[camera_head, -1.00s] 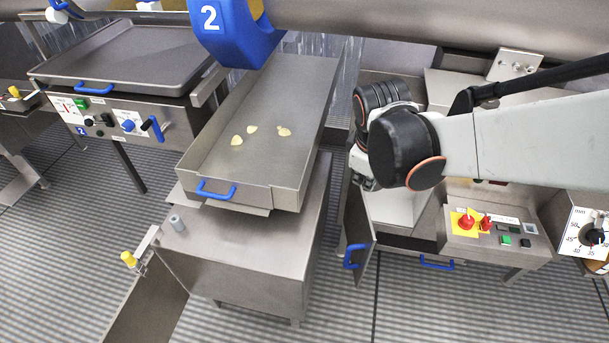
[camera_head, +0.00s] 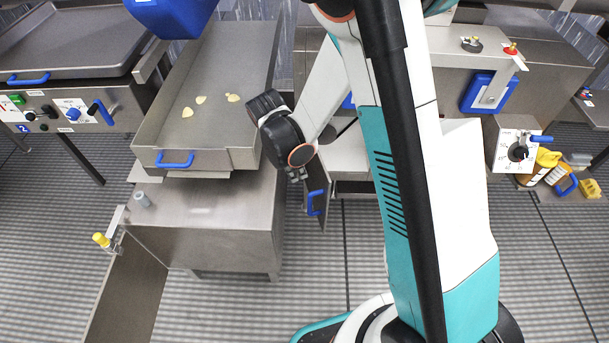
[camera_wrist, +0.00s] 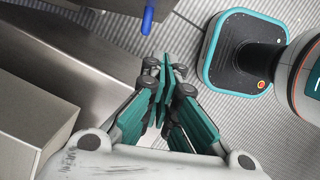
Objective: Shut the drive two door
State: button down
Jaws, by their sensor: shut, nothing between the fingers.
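A narrow grey metal door (camera_head: 322,181) with a blue handle (camera_head: 314,203) stands open, jutting forward from the cabinet right of the drum tray. No label shows on it, so I cannot tell that it is the drive two door. My gripper (camera_head: 297,174) is just left of the door's upper part, partly hidden under my wrist; I cannot tell whether they touch. In the wrist view my gripper (camera_wrist: 166,72) has its teal fingers closed together and empty. A blue handle (camera_wrist: 149,17) on a grey panel (camera_wrist: 115,5) lies beyond the fingertips, apart from them.
A metal tray (camera_head: 208,75) with several yellowish pieces sits on a steel cabinet (camera_head: 215,215) to the left. A low flap (camera_head: 130,295) with a yellow knob sticks out at front left. My arm hides much of the middle. Ribbed floor (camera_head: 230,310) is open in front.

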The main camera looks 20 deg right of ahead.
jog(key=d+f+b, duration=0.4)
jog(key=d+f, duration=0.2)
jog(key=f, duration=0.2)
jog(key=shift+b, duration=0.35)
jog(key=shift+d+f, duration=0.1)
jog(key=shift+f, duration=0.05)
